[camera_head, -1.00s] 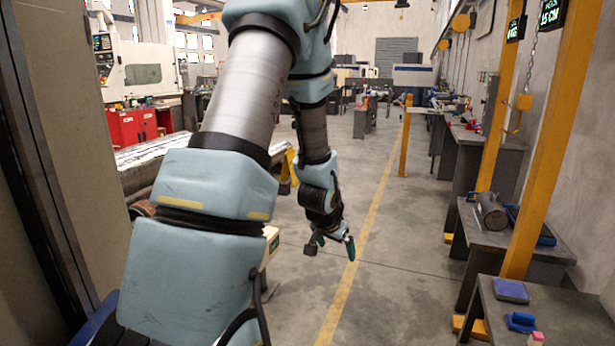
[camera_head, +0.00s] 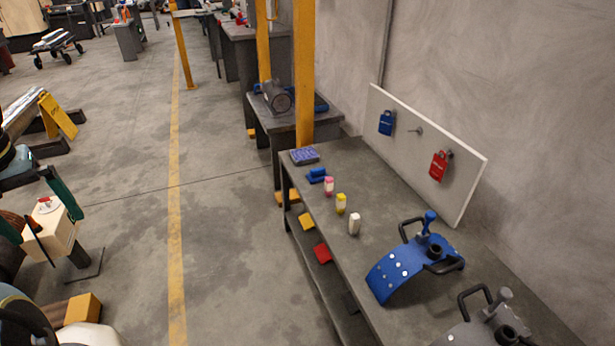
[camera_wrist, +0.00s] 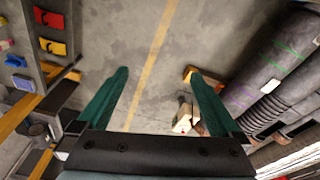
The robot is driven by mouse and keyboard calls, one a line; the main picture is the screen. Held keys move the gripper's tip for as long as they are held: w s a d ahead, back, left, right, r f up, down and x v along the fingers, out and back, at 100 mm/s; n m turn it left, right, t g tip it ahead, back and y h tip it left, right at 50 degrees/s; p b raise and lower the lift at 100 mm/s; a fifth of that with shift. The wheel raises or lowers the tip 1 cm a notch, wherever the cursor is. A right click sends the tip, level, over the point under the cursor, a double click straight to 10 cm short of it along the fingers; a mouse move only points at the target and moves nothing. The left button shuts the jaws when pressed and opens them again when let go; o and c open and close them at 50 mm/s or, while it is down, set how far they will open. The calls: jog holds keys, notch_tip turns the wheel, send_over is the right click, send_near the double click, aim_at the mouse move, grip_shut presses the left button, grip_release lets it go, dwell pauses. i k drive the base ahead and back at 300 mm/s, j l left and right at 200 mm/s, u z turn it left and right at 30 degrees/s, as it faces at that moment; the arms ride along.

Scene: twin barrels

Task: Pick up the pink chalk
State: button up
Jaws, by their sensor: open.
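The pink chalk (camera_head: 329,186) is a small, pink-topped stick standing upright on the grey workbench (camera_head: 385,225) in the head view. It stands in a row with a yellow chalk (camera_head: 341,203) and a white chalk (camera_head: 355,223), just beyond which the pink one sits. In the wrist view the pink chalk (camera_wrist: 5,44) is small at the far left edge. My gripper (camera_head: 50,229) is at the left edge of the head view, far left of the bench.
A blue eraser (camera_head: 317,174) and a purple-blue pad (camera_head: 304,155) lie beyond the pink chalk. A blue curved clamp-like part (camera_head: 415,262) stands nearer on the bench. A yellow post (camera_head: 304,75) rises behind the bench. Open floor (camera_head: 230,240) separates my gripper from the bench.

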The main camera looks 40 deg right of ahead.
aim_at(329, 181)
jog(key=i+z, duration=0.1)
jog(key=z, duration=0.25)
jog(key=i+z, duration=0.1)
jog(key=z, duration=0.2)
jog(key=i+z, duration=0.1)
jog(key=z, duration=0.25)
jog(key=i+j+z, duration=0.2)
jog(key=i, duration=0.2)
jog(key=i+j+z, duration=0.1)
jog(key=i+z, duration=0.15)
jog(key=i, duration=0.2)
jog(key=i+j+z, duration=0.2)
jog(key=i+j, duration=0.5)
jog(key=i, duration=0.15)
